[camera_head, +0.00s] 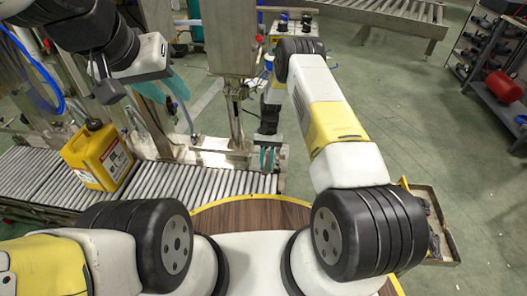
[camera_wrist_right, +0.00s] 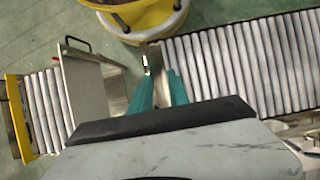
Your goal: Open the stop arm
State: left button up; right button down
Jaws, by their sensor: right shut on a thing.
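My right gripper (camera_head: 268,158) points down at the right end of the near roller conveyor. In the right wrist view its teal fingers (camera_wrist_right: 158,88) are shut on a narrow metal piece (camera_wrist_right: 153,58), which looks like the stop arm. The fingers hide part of it, and I cannot tell its full shape or angle. My left gripper (camera_head: 164,88) is at the upper left, above the conveyor and away from the stop arm. Its teal fingers look apart, with nothing seen between them.
A yellow jug (camera_head: 98,155) stands on the roller conveyor (camera_head: 200,182). In the right wrist view a metal panel with a handle (camera_wrist_right: 90,100) stands left of the fingers, beside more rollers (camera_wrist_right: 45,112). Metal posts (camera_head: 232,105) rise behind the conveyor. Open green floor (camera_head: 400,110) lies to the right.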

jog(key=shift+w+d+r+g, duration=0.1)
jog(key=shift+w+r+g, duration=0.25)
jog(key=shift+w+r, duration=0.25)
jog(key=shift+w+d+r+g, duration=0.1)
jog(key=shift+w+r+g, duration=0.3)
jog(key=shift+r, duration=0.35)
jog(key=c, duration=1.2)
grip_release()
jog(key=shift+c, duration=0.2)
